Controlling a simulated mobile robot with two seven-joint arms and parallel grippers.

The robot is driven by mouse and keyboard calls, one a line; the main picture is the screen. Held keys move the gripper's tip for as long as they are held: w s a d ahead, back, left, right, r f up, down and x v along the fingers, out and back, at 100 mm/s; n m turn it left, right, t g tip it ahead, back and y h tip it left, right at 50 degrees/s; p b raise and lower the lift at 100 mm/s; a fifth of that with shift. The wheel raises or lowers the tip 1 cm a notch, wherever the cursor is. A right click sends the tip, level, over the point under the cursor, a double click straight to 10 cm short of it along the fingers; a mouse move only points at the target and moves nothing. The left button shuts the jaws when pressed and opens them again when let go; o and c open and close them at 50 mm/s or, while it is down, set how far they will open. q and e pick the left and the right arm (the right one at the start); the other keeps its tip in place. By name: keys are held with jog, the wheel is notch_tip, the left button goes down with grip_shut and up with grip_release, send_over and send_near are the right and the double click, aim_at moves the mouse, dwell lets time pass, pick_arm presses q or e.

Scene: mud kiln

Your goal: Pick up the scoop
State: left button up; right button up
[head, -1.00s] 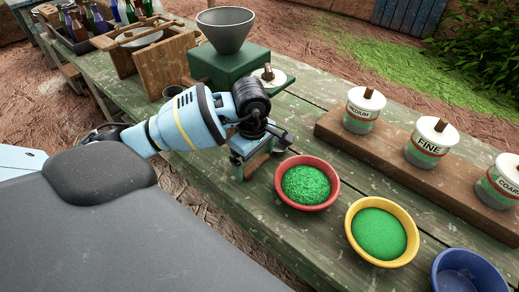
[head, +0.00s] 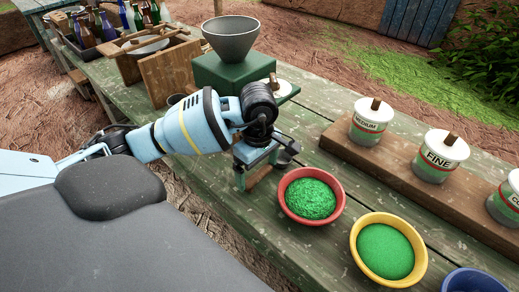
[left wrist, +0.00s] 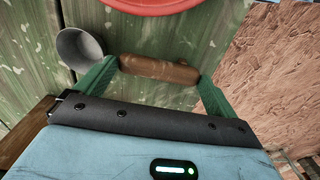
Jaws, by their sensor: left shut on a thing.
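The scoop has a brown wooden handle (left wrist: 158,69) and a grey metal cup (left wrist: 80,48), both clear in the left wrist view. In the head view its cup (head: 289,147) shows dark beside my gripper. My left gripper (head: 258,168) points down at the green table, left of the red bowl. Its two green fingers (left wrist: 155,76) are shut on the handle, one at each end, with the cup beyond the left finger. I cannot tell whether the scoop touches the table. My right gripper is out of view.
A red bowl (head: 310,197) and a yellow bowl (head: 387,250) of green grains stand right of the gripper. A green mill with a grey hopper (head: 231,38) stands behind it. Lidded jars (head: 370,122) stand on a wooden board (head: 395,160). Bare green planks lie between board and bowls.

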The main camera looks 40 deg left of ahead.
pick_arm(q)
jog(key=s+r+b, duration=0.1)
jog(key=s+r, duration=0.1)
jog(key=s, duration=1.3)
jog(key=shift+s+r, duration=0.2)
jog(key=shift+s, duration=0.2)
jog(key=shift+d, duration=0.1)
